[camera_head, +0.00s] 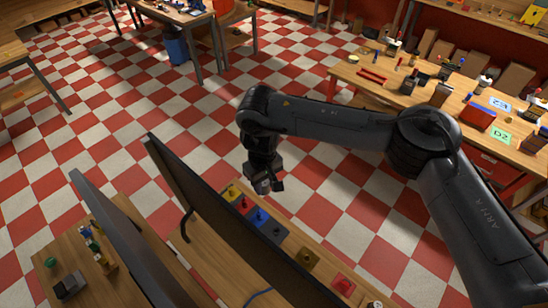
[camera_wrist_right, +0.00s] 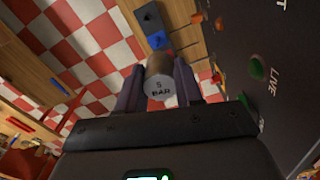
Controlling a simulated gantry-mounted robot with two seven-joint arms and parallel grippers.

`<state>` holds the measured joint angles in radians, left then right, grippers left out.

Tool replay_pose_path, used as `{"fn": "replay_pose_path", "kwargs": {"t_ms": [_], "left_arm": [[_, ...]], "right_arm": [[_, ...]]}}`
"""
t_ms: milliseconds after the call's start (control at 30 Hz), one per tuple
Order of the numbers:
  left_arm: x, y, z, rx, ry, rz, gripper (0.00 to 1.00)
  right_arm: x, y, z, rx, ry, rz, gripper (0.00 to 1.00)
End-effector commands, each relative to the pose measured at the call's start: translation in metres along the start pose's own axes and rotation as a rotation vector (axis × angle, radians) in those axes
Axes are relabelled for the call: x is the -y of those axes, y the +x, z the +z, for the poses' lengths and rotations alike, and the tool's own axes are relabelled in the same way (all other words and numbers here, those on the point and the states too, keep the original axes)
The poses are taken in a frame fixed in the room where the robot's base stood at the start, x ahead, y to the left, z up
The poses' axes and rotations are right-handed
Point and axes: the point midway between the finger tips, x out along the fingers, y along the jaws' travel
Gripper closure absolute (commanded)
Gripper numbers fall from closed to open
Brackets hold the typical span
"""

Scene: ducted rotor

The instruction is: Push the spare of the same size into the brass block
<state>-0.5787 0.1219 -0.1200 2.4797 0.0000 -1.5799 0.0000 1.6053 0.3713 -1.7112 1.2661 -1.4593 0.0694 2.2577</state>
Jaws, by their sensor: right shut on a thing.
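My right gripper (camera_head: 266,186) hangs beside the dark upright panel, above the bench with the row of coloured blocks. In the right wrist view, its two fingers (camera_wrist_right: 158,84) are shut on a short cylinder (camera_wrist_right: 160,88) with a grey end marked "5 BAR" and a brownish body. The cylinder is too small to make out in the head view. A brass-coloured block (camera_head: 307,258) with a small knob on top sits in the row on the bench, lower right of the gripper and apart from it. My left gripper is not in view.
The row also holds yellow (camera_head: 231,192), red (camera_head: 243,205), blue (camera_head: 257,217) and dark (camera_head: 273,232) blocks, and a red one (camera_head: 342,284). The tall dark panel (camera_head: 225,215) stands close by the gripper. A cluttered workbench (camera_head: 430,110) stands at right.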

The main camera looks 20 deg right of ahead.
Motion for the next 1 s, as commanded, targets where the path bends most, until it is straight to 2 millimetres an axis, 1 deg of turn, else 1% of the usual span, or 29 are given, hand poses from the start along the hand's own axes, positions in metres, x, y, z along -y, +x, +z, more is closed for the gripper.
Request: {"fn": "replay_pose_path", "kwargs": {"t_ms": [33, 100, 267, 300, 367, 400, 467, 500, 600, 700, 833, 1000], "left_arm": [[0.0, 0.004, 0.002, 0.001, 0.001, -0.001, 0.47], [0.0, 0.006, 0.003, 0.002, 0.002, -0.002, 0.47], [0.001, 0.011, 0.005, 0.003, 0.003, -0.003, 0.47], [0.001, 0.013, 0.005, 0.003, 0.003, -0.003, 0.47], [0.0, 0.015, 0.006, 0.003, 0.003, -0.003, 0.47], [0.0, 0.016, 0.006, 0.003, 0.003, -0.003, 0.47], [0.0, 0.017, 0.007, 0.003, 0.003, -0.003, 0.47], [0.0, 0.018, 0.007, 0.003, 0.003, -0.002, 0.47], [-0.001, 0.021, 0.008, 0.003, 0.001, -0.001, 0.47], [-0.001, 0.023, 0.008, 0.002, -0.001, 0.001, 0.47], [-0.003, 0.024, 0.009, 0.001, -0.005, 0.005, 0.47], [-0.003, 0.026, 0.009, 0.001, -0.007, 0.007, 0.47]], "right_arm": [[0.003, 0.029, 0.003, 0.011, 0.003, -0.006, 0.94], [0.004, 0.06, 0.006, 0.01, 0.008, -0.006, 0.94], [0.001, 0.126, 0.02, 0.011, 0.04, -0.006, 0.94], [-0.002, 0.144, 0.026, 0.013, 0.052, -0.005, 0.94], [-0.006, 0.17, 0.035, 0.012, 0.073, -0.004, 0.94], [-0.01, 0.186, 0.043, 0.012, 0.087, -0.003, 0.94], [-0.017, 0.21, 0.054, 0.011, 0.112, -0.002, 0.94], [-0.023, 0.225, 0.062, 0.011, 0.129, -0.001, 0.94], [-0.038, 0.257, 0.083, 0.009, 0.171, 0.0, 0.94], [-0.053, 0.284, 0.103, 0.007, 0.208, 0.0, 0.94], [-0.07, 0.309, 0.127, 0.005, 0.245, 0.001, 0.94], [-0.087, 0.327, 0.147, 0.003, 0.277, 0.001, 0.94]]}}
